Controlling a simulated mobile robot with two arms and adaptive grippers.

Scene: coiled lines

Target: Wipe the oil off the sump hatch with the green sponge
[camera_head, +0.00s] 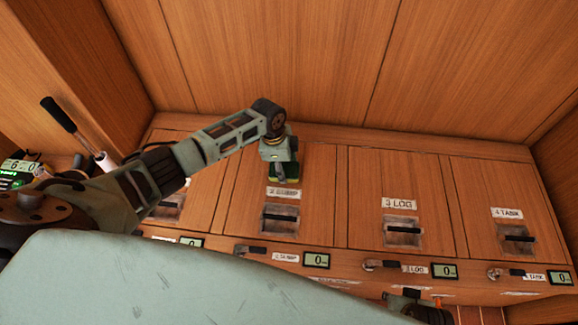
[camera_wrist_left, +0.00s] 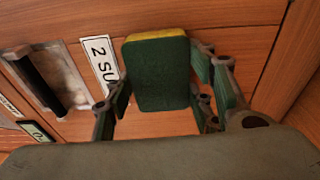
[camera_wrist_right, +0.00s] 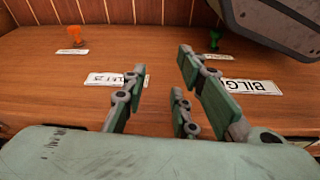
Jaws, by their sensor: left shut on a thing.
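The green sponge (camera_wrist_left: 160,75), with a yellow edge, is held between the fingers of my left gripper (camera_head: 281,176). In the head view the gripper points down at the upper part of the sump hatch (camera_head: 318,215), just above its "2 SUMP" label (camera_head: 284,193). The sponge is close to the wood; I cannot tell whether it touches. I see no clear oil; any under the sponge or gripper is hidden. My right gripper (camera_wrist_right: 162,66) is open and empty over a wooden surface with labels.
The log hatch (camera_head: 375,190) and tank hatch (camera_head: 480,190) lie to the right, each with a recessed handle. Levers and small displays (camera_head: 316,260) line the front edge. A black-handled lever (camera_head: 59,115) stands at left. In the right wrist view are orange (camera_wrist_right: 75,36) and green (camera_wrist_right: 213,42) knobs.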

